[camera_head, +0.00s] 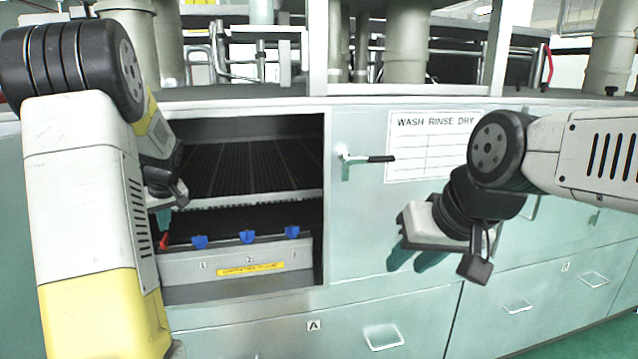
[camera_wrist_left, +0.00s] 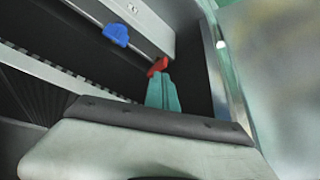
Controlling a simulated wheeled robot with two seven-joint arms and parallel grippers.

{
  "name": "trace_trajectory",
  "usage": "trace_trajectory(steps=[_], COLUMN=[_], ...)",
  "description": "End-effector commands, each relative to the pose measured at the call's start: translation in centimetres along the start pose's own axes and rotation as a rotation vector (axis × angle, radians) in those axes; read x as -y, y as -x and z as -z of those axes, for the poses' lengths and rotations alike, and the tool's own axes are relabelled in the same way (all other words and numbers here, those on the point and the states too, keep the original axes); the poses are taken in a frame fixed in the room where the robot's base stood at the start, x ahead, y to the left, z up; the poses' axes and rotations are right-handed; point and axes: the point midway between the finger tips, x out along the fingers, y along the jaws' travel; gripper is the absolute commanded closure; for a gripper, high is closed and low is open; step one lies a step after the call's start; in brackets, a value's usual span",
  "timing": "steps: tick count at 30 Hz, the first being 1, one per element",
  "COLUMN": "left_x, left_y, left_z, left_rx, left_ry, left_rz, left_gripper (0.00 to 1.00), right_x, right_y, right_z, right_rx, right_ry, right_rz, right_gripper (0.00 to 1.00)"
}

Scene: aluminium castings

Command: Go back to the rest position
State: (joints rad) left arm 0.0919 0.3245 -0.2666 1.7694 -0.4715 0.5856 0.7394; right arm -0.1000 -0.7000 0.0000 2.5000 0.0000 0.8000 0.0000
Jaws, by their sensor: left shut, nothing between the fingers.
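My left gripper (camera_head: 165,222) is at the left side of the open cabinet bay, partly hidden by its own arm. In the left wrist view its teal fingers (camera_wrist_left: 162,93) are together, with nothing between them. A small red piece (camera_wrist_left: 158,66) shows just beyond the fingertips; it also shows in the head view (camera_head: 163,241). I cannot tell whether the fingers touch it. My right gripper (camera_head: 415,262) hangs in front of the cabinet doors, its two teal fingers apart and empty.
The open bay (camera_head: 318,200) holds a dark ribbed rack (camera_head: 250,170) above a grey box (camera_head: 290,262) with blue clips (camera_head: 247,237). A door handle (camera_head: 368,159) and a "WASH RINSE DRY" sheet (camera_head: 432,150) are on the cabinet front. Drawers lie below.

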Motion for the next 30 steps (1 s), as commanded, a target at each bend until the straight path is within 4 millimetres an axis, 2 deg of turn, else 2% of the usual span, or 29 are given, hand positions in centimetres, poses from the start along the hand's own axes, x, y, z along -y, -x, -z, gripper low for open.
trace_trajectory(steps=[5,8,11,15,21,24,27,30], left_x=[-0.2,-0.8,-1.5,-2.1,-1.7,-1.1,-0.3,0.2], left_y=[0.9,3.6,8.0,14.5,22.1,24.6,26.2,27.0], left_z=[-0.4,-1.8,-4.5,-9.9,-18.8,-23.1,-26.6,-29.0], left_rx=[0.003,0.012,0.028,0.047,0.048,0.04,0.03,0.02], left_ry=[-0.008,-0.036,-0.092,-0.207,-0.398,-0.494,-0.574,-0.628], left_rz=[-0.014,-0.056,-0.128,-0.243,-0.399,-0.463,-0.511,-0.543], left_gripper=[1.0,1.0,1.0,1.0,1.0,1.0,1.0,1.0], right_x=[0.0,0.0,0.0,0.0,0.0,0.0,0.0,0.0], right_y=[0.0,0.0,0.0,0.0,0.0,0.0,0.0,0.0], right_z=[0.0,0.0,0.0,0.0,0.0,0.0,0.0,0.0], right_rx=[0.0,0.0,0.0,0.0,0.0,0.0,0.0,0.0], right_ry=[0.0,0.0,0.0,0.0,0.0,0.0,0.0,0.0], right_rz=[0.0,0.0,0.0,0.0,0.0,0.0,0.0,0.0], right_gripper=[0.67,0.67,0.67,0.67,0.67,0.67,0.67,0.67])
